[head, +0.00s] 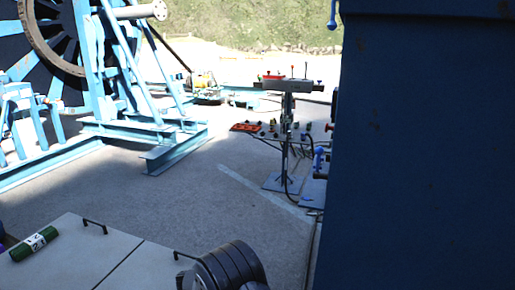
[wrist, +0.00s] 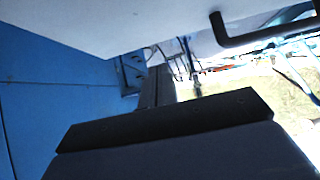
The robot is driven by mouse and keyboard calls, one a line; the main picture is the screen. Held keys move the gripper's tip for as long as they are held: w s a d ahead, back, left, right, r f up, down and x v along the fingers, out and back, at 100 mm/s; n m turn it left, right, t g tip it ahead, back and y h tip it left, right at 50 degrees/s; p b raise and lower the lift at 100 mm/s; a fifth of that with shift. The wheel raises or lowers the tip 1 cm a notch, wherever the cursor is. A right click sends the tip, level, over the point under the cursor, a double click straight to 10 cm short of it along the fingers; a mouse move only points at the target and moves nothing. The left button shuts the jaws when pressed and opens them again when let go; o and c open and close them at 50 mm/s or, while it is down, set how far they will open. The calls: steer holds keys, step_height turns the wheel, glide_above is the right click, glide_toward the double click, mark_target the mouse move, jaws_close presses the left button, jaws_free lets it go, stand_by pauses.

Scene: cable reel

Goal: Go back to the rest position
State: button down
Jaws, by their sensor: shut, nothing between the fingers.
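My gripper (wrist: 157,88) shows in the wrist view as dark fingers beyond a wide dark plate. The fingers are together and hold nothing. The wrist picture looks upside down, with a pale surface and its black handle (wrist: 265,32) along the top. I cannot clearly make out my gripper in the head view. No target object is named, and the rest position is not marked in either view.
A pale lid (head: 75,262) with black handles fills the head view's lower left, bearing a green cylinder (head: 33,244). A large blue cabinet (head: 425,150) blocks the right. A control stand (head: 287,135) and blue reel frame (head: 125,130) stand beyond open grey floor.

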steer(key=x, duration=0.7)
steer(key=shift+w+f, duration=0.1)
steer(key=shift+f, duration=0.4)
steer(key=shift+r, duration=0.1)
